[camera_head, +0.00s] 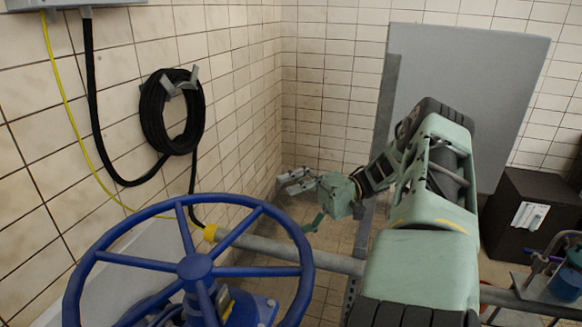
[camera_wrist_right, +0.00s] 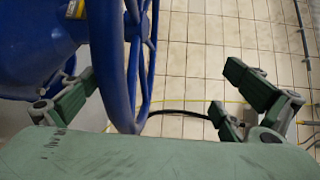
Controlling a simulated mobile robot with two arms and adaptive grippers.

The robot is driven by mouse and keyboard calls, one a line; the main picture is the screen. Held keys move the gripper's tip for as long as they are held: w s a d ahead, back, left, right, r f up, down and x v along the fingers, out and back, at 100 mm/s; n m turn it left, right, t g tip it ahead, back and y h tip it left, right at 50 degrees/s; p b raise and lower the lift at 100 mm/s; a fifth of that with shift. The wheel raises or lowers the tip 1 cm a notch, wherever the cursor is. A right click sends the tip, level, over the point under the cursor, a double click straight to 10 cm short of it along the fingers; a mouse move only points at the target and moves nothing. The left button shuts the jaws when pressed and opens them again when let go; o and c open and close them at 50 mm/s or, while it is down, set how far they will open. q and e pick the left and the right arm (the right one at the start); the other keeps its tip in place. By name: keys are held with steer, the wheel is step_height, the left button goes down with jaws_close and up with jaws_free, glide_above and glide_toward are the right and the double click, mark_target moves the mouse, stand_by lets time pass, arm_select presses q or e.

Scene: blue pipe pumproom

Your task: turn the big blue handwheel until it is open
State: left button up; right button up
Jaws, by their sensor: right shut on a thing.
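The big blue handwheel (camera_head: 195,266) fills the lower left of the head view, with its rim, spokes and hub clear. In the wrist view its rim (camera_wrist_right: 112,60) runs down between the fingers of my right gripper (camera_wrist_right: 160,97), closer to the left finger. My left gripper is not in view.
A pipe (camera_head: 285,253) with a yellow collar runs behind the wheel. A coiled black hose (camera_head: 150,115) hangs on the tiled left wall. A grey panel (camera_head: 470,85) stands behind my right arm, and a dark box (camera_head: 530,215) stands at the right.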

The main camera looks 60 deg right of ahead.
steer(key=shift+s+d+r, duration=0.15)
steer(key=shift+r, duration=0.55)
steer(key=shift+c, duration=0.6)
steer(key=shift+s+d, duration=0.1)
steer(key=shift+d, duration=0.1)
steer(key=shift+c, duration=0.4)
steer(key=shift+s+d+f+b, duration=0.1)
steer(key=shift+d+b, duration=0.2)
steer(key=shift+d, duration=0.15)
steer(key=shift+c, duration=0.4)
steer(key=shift+s+d+b, duration=0.35)
steer(key=shift+s+d, duration=0.65)
steer(key=shift+s, duration=0.25)
steer(key=c, duration=0.7)
steer(key=shift+o, duration=0.2)
steer(key=b+v, duration=0.3)
steer(key=v, duration=0.1)
steer(key=shift+f, duration=0.35)
steer(key=shift+d+r, duration=0.1)
